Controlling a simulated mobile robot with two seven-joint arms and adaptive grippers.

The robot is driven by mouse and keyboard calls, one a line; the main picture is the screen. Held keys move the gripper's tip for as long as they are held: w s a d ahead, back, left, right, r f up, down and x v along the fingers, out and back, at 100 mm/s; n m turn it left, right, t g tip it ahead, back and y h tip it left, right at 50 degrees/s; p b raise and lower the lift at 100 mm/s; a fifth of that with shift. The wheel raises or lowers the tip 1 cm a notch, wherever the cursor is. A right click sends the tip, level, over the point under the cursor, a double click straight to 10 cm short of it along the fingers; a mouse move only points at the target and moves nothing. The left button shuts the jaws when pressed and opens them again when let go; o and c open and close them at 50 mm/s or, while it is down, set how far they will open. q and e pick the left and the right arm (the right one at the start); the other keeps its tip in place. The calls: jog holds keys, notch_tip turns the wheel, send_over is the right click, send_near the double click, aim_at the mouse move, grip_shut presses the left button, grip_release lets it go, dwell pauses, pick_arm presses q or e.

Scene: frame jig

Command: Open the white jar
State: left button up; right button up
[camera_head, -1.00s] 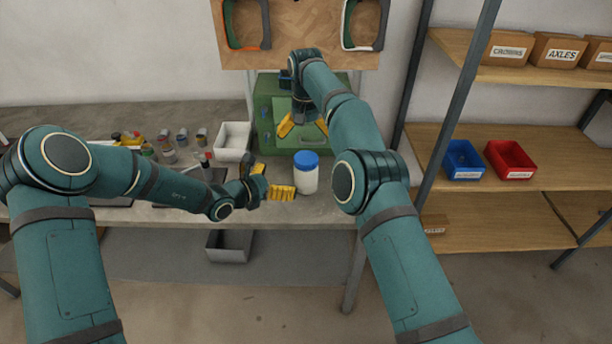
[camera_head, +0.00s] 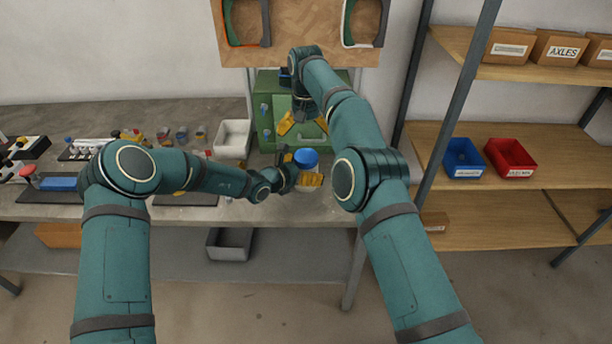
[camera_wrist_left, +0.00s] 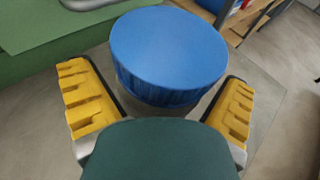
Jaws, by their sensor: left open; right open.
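The white jar with a blue lid (camera_head: 306,158) stands on the workbench near its front edge. Its white body is mostly hidden behind my left gripper in the head view. The blue lid (camera_wrist_left: 168,52) fills the upper middle of the left wrist view. My left gripper (camera_head: 299,170) is open at the jar, with a yellow finger on either side of it. In the left wrist view the fingers (camera_wrist_left: 160,108) show gaps to the lid, and I see no contact. My right gripper (camera_head: 303,124) is open and empty, pointing down behind the jar, in front of the green cabinet.
A green cabinet (camera_head: 266,112) stands behind the jar. A white bin (camera_head: 234,138) is left of it, with small jars and tools further left on the workbench (camera_head: 130,112). Shelves (camera_head: 490,215) with blue and red bins stand at the right.

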aim_at(306, 156)
pick_arm(q)
grip_shut()
pick_arm(e)
jog(key=m, duration=0.4)
jog(key=shift+s+f, duration=0.1)
jog(key=shift+f, duration=0.05)
jog(key=m, duration=0.9)
jog(key=shift+m, duration=0.4)
jog(key=m, duration=0.3)
jog(key=shift+r+m, duration=0.2)
jog(key=shift+m, duration=0.2)
jog(key=shift+f, duration=4.05)
